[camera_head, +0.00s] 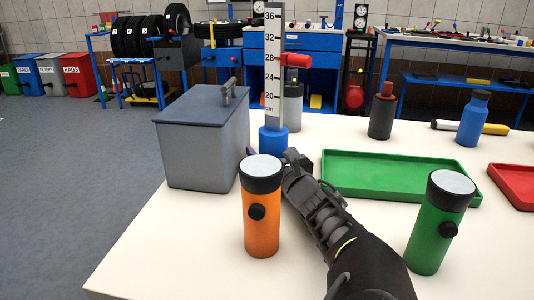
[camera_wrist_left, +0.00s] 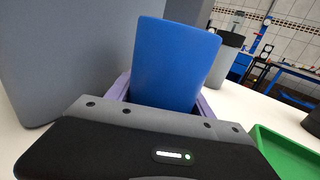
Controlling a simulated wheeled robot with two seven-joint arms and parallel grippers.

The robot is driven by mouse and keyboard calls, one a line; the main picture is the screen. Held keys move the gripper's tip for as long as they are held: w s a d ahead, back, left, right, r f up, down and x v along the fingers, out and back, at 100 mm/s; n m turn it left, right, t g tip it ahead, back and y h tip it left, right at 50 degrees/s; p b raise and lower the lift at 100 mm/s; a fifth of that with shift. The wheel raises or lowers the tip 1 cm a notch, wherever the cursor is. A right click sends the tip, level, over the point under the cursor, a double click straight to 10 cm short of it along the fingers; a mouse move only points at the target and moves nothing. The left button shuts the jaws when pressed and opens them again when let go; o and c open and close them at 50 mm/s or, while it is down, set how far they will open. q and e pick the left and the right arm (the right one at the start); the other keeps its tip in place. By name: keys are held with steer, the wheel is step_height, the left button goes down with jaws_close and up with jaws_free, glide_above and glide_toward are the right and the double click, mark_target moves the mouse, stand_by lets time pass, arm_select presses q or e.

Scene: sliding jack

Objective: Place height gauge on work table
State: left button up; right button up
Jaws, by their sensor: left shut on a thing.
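In the left wrist view the blue base (camera_wrist_left: 177,62) rises between the purple-grey fingers. My left gripper (camera_head: 272,154) is shut on this base. The base's bottom is hidden, so I cannot tell whether it touches the table. My right gripper is not in view.
The grey box (camera_head: 204,140) is close left of the gauge. An orange flashlight (camera_head: 261,222) and a green flashlight (camera_head: 430,238) stand in front, flanking my arm. A green tray (camera_head: 400,192) lies right. Bottles (camera_head: 382,115) stand behind. The front-left table is clear.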

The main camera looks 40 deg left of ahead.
arm_select(q)
steer(key=shift+f, duration=0.1)
steer(key=o, duration=1.8)
steer(key=shift+r, duration=0.2)
steer(key=shift+s+d, duration=0.15)
steer(key=shift+d, duration=0.25)
steer(key=p+v, duration=0.4)
steer(key=v, duration=0.6)
steer(key=shift+s+d+r+p, duration=0.1)
steer(key=shift+d+p, duration=0.05)
steer(key=shift+p, duration=0.2)
steer(key=shift+s+d, duration=0.2)
steer(key=shift+d, duration=0.15)
steer(key=shift+f, duration=0.2)
